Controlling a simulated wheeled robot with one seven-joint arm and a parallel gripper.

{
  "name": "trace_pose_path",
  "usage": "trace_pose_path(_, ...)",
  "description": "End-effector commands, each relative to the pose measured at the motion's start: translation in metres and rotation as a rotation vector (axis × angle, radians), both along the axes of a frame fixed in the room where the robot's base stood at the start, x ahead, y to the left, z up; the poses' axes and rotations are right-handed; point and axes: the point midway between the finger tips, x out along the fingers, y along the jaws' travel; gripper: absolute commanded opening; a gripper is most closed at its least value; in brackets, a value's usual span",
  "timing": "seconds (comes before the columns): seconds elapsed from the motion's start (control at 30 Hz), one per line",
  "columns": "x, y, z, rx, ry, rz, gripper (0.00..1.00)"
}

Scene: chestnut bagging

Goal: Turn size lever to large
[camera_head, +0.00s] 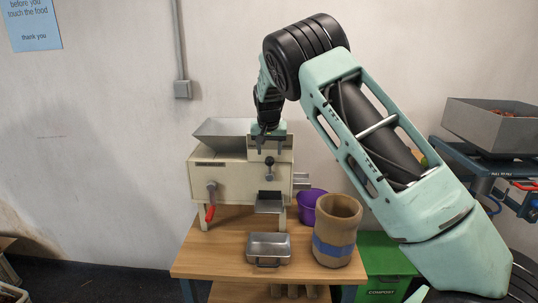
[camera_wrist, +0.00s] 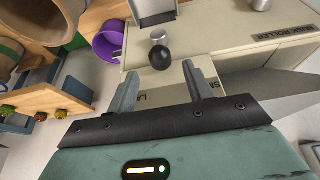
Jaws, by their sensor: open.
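The size lever with a black ball knob (camera_head: 269,161) is on the front of the cream machine (camera_head: 225,178). In the wrist view the black knob (camera_wrist: 160,57) lies just beyond my fingertips, roughly centred between them. My gripper (camera_head: 269,147) is above the knob, pointing down, with its fingers spread and nothing held. In the wrist view the open gripper (camera_wrist: 160,76) shows one finger on each side. Parts of dark letters, one like an S, show on the machine beside the fingers. Which setting the lever is at I cannot tell.
A crank with a red handle (camera_head: 210,212) is at the machine's left. A metal tray (camera_head: 268,247), a burlap sack with a blue band (camera_head: 335,233) and a purple bucket (camera_head: 309,205) are on the wooden table (camera_head: 205,263). A grey bin (camera_head: 492,126) stands at right.

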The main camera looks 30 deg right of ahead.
Motion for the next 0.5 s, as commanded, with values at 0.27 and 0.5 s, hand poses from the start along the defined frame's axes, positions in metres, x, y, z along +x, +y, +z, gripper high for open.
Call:
trace_pose_path(0.27, 0.013, -0.009, -0.037, -0.001, 0.002, 0.001, 0.51)
trace_pose_path(0.5, 0.017, -0.011, -0.046, 0.0, -0.001, 0.001, 0.51)
